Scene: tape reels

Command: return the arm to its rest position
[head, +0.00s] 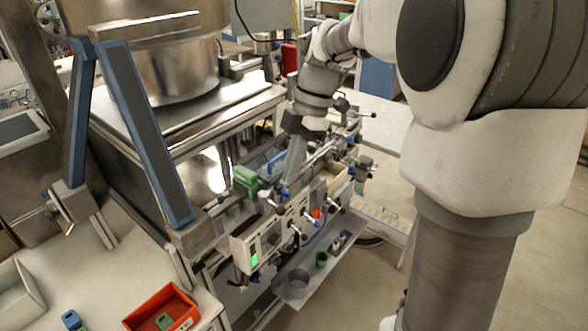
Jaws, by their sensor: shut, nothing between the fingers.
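My arm comes in from the upper right of the head view and bends down towards the machine in the middle. My gripper (291,178) points down at its end, over the machine bench (302,210) with its knobs and rods. Its fingers look shut, with nothing seen between them. The fingertips are close to the bench top; I cannot tell whether they touch anything.
A green block (245,181) sits on the bench left of my gripper. A large metal drum (175,65) and a blue-edged frame (145,135) stand at the left. An orange bin (162,310) is at the lower left. Open floor lies at the right.

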